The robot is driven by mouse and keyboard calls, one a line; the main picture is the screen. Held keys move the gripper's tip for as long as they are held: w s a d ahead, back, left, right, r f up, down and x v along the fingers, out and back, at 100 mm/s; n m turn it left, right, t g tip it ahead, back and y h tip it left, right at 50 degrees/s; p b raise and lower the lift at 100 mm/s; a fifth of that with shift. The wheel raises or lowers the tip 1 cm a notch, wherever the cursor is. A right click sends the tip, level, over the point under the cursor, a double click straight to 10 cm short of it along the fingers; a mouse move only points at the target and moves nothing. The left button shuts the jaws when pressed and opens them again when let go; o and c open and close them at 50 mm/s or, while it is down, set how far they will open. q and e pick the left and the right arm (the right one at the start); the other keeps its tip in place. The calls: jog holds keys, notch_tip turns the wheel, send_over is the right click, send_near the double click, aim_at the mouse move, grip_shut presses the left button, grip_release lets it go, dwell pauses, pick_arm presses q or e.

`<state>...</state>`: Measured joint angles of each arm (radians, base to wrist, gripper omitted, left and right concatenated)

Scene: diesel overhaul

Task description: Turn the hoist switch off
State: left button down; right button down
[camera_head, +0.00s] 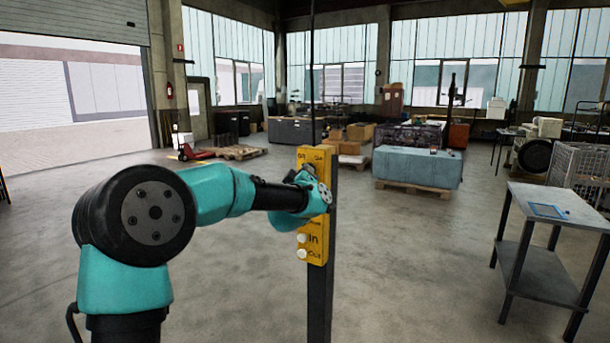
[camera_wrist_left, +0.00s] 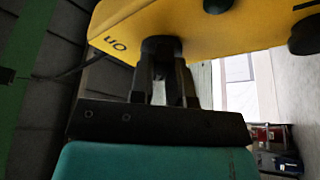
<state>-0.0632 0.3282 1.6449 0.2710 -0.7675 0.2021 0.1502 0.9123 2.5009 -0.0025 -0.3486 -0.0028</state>
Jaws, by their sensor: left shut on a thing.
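The yellow hoist control box (camera_head: 317,250) is mounted on a dark post, with lettering at its top and round light buttons lower down beside "In" and "Out". My left arm reaches its upper part, and my wrist covers the middle of the box. In the left wrist view the yellow box (camera_wrist_left: 215,30) shows an upside-down "On" beside a black switch knob (camera_wrist_left: 161,44). My left gripper (camera_wrist_left: 162,68) is shut on this knob. The knob's pointing direction cannot be told. My right gripper is in neither view.
A grey metal table (camera_head: 560,212) with a blue tablet-like object (camera_head: 548,211) stands at the right. A blue-grey block (camera_head: 418,168) sits on a pallet behind the post. The floor around the post is clear.

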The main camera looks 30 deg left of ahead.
pick_arm(q)
jog(key=c, duration=1.1)
grip_release()
jog(key=shift+s, duration=0.1)
jog(key=v, duration=1.7)
jog(key=shift+s, duration=0.15)
